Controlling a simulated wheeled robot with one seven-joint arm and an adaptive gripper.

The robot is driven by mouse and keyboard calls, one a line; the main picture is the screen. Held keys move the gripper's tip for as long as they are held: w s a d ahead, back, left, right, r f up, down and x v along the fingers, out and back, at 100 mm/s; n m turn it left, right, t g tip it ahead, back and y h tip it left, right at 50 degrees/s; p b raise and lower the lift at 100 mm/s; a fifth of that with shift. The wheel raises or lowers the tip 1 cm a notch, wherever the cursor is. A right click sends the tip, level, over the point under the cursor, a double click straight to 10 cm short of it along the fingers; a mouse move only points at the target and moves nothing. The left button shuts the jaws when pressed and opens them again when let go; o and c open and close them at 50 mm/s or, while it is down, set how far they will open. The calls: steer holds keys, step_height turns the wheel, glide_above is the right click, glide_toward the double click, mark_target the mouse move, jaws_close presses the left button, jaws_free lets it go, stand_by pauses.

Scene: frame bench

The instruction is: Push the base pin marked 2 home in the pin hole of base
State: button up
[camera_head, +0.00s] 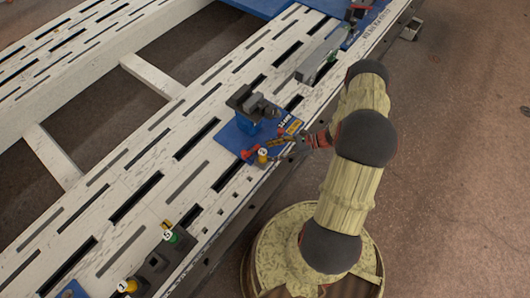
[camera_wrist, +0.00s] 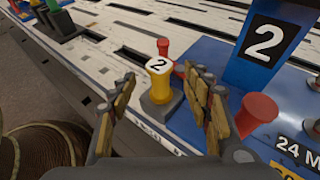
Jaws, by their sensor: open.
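The base pin marked 2 (camera_wrist: 158,72) is yellow with a white top and stands upright in a grey collar (camera_wrist: 161,107) at the edge of the blue base (camera_wrist: 186,122). How deep it sits in the pin hole I cannot tell. It also shows small in the head view (camera_head: 262,153), at the base's near corner. My gripper (camera_wrist: 164,82) is open, with one padded finger on each side of the pin in the wrist view; contact is unclear. In the head view my gripper (camera_head: 290,143) reaches the base (camera_head: 231,139) from the right.
A blue post (camera_wrist: 250,62) with a 2 plate rises from the base. Red knobs (camera_wrist: 257,108) and (camera_wrist: 163,46) stand near the pin. The slotted white bench (camera_head: 110,205) extends around. Pins marked 1 (camera_head: 128,286) and 5 (camera_head: 170,236) stand in dark blocks at lower left.

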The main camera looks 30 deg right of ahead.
steer(key=v, duration=0.7)
steer(key=shift+d+r, duration=0.1)
steer(key=s+a+f+n+g, duration=0.2)
steer(key=s+a, duration=0.1)
steer(key=s, duration=0.3)
steer(key=s+r+n+g+h, duration=0.1)
steer(key=s+r+n+g, duration=0.2)
steer(key=r, duration=0.3)
steer(key=s+a+r+n+g+h+p, duration=0.15)
steer(key=r+n+h, duration=0.35)
steer(key=r, duration=0.9)
steer(key=a+r+n+g+h+p, duration=0.1)
steer(key=a+r+n+h+p, duration=0.15)
steer(key=r+n, duration=0.7)
steer(key=s+a+r+n+t+h+p, duration=0.1)
steer(key=a+r, duration=0.5)
steer(key=r, duration=0.7)
steer(key=s+a+r+n+t+h+p, duration=0.2)
steer(key=a+r+t, duration=0.3)
steer(key=r, duration=0.9)
steer(key=shift+s+a+n+t, duration=0.35)
steer(key=shift+a+n, duration=0.3)
steer(key=shift+a, duration=0.25)
